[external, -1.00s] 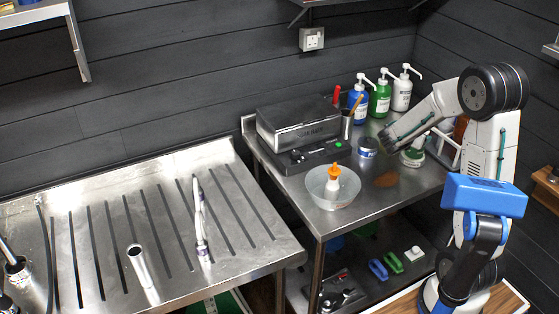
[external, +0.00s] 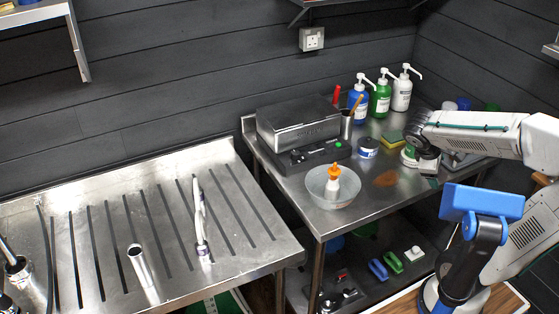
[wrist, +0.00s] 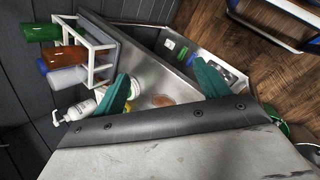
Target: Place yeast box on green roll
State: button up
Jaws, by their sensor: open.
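I cannot pick out the yeast box for certain in either view. A green cylinder (wrist: 40,33), which looks like the green roll, lies by a white rack at the upper left of the wrist view; a green end also shows at the back right of the bench in the external view (external: 492,107). My gripper (wrist: 163,86) is open, with its two green fingers spread and nothing visible between them. In the external view my arm's end is above the right part of the steel bench, and its fingers are hard to make out.
Blue, green and white pump bottles (external: 380,98) stand at the back of the bench. A blue-white tin (external: 367,148), a yellow-green sponge (external: 391,138) and a bowl (external: 334,187) with an orange-capped bottle are on it. A brown cylinder (wrist: 75,54) is by the rack (wrist: 99,45).

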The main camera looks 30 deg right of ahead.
jog(key=s+a+m+t+y, duration=0.1)
jog(key=s+a+m+y, duration=0.5)
jog(key=a, duration=0.5)
jog(key=shift+s+r+m+y, duration=0.25)
jog(key=shift+s+m+y, duration=0.25)
jog(key=shift+s, duration=0.55)
